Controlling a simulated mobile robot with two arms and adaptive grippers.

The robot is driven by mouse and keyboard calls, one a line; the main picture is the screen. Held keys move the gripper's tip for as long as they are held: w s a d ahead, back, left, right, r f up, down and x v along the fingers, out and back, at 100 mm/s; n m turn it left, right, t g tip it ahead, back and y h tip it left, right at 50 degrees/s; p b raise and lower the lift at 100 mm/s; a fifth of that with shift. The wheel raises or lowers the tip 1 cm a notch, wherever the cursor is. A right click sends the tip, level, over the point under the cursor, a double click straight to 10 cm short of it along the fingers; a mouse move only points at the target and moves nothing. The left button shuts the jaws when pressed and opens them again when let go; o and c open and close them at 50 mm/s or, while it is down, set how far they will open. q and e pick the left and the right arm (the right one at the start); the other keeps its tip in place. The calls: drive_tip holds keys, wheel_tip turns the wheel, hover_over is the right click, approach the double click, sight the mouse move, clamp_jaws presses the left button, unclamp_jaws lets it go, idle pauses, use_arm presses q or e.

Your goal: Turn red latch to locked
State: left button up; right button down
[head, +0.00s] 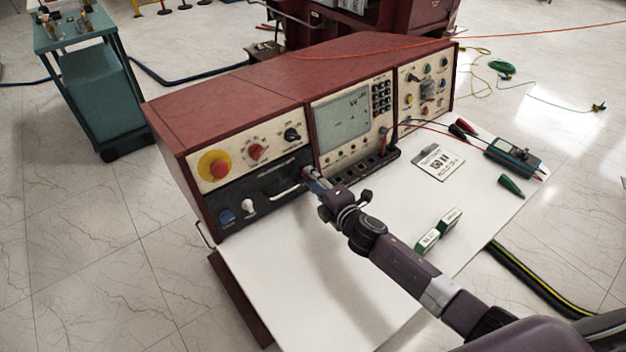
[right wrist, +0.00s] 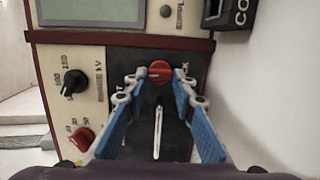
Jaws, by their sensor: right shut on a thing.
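The red latch (right wrist: 160,70) is a round red knob on a dark panel, seen in the right wrist view. A pale line shows across its face, but I cannot read its setting. My right gripper (right wrist: 160,73) has its blue-padded fingers on either side of the latch, with the fingertips closed on its edges. In the head view my right gripper (head: 311,180) reaches the right end of the console's dark lower panel (head: 262,182) and hides the latch there. My left gripper is not in view.
A silver handle (right wrist: 158,132) sits between my fingers' bases. The console (head: 245,90) also has a red emergency button (head: 213,166), knobs and a screen (head: 343,121).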

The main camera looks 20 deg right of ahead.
drive_tip(key=shift+f, duration=0.1)
drive_tip(key=c, duration=1.9)
unclamp_jaws()
drive_tip(key=v, duration=1.2)
drive_tip(key=shift+r, duration=0.25)
